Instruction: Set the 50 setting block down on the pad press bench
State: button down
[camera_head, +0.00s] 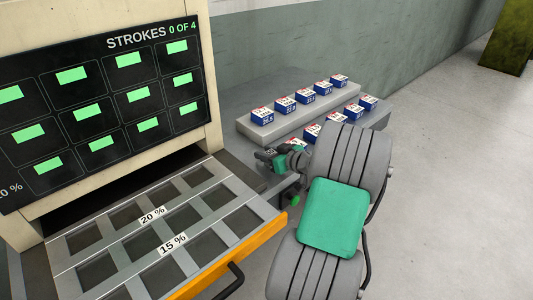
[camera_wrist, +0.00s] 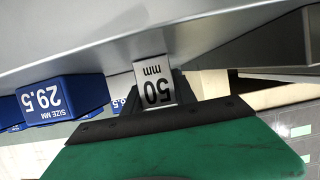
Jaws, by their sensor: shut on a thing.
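The 50 setting block (camera_wrist: 156,82) is a small silver-grey piece marked "50 mm", seen upside down in the wrist view. My gripper (camera_wrist: 157,92) is shut on it, with dark jaws at its sides. In the head view my gripper (camera_head: 268,160) is beside the grey bench (camera_head: 232,112), near its front edge; the block cannot be made out there. Whether the block touches any surface cannot be told. No label in view identifies the pad press bench.
Blue and white size boxes (camera_head: 285,105) stand in two rows on the stepped grey bench; one box (camera_wrist: 45,100) reads 29.5. At left, an open drawer (camera_head: 178,294) with empty compartments sits below a screen (camera_head: 100,105) reading "STROKES 0 OF 4". Clear floor lies right.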

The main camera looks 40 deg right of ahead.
jog(key=c, duration=1)
grip_release()
jog(key=shift+r, duration=0.15)
jog(key=v, duration=1.2)
